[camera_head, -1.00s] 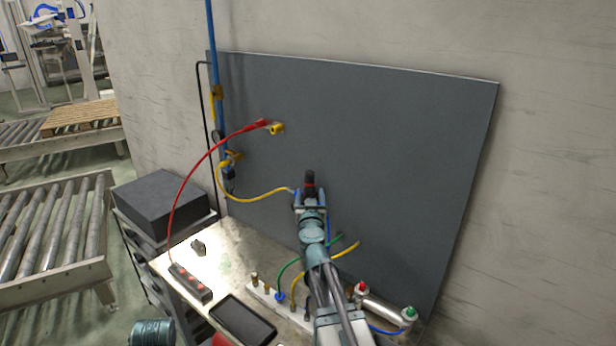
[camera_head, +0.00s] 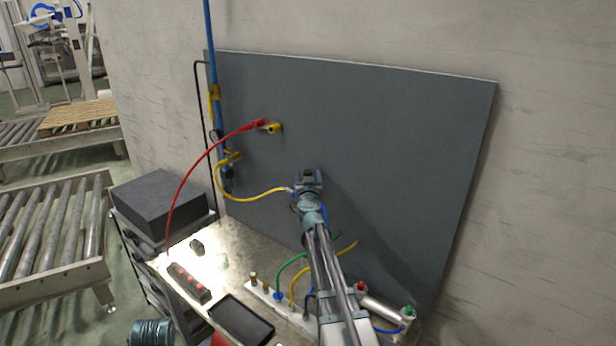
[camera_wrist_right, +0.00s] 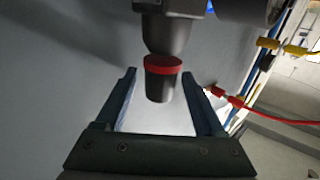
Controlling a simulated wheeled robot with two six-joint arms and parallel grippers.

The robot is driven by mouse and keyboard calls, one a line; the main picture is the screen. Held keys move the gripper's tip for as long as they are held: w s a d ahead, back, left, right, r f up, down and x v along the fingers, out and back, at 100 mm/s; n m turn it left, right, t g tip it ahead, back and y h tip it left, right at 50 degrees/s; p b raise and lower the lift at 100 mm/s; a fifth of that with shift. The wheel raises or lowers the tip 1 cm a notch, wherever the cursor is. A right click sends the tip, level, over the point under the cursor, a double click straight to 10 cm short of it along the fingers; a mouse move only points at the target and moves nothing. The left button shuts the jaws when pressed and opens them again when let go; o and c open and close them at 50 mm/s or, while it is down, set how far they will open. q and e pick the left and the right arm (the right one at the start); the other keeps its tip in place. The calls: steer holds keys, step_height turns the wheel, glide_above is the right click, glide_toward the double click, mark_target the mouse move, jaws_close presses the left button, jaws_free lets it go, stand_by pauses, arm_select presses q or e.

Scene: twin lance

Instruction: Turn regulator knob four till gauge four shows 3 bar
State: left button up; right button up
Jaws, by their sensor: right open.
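A dark knob with a red ring (camera_wrist_right: 163,65) shows in the right wrist view, below a grey regulator body (camera_wrist_right: 168,34). In the head view its dark top (camera_head: 308,174) shows between the fingers, in front of the grey panel. My right gripper (camera_head: 308,182) is open. In the wrist view its two fingers stand one on each side of the knob, with gaps on both sides. I cannot tell the knob's number. No gauge face for it can be read; the arm hides part of that area. My left gripper is not in view.
The grey panel (camera_head: 390,130) leans at the wall. A yellow hose (camera_head: 258,200) runs to the regulator area; a red hose (camera_head: 186,172) arches at the left. The bench holds a black tray (camera_head: 241,319), a red-buttoned strip (camera_head: 189,283) and a hose manifold (camera_head: 267,293).

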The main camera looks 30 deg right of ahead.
jaws_close()
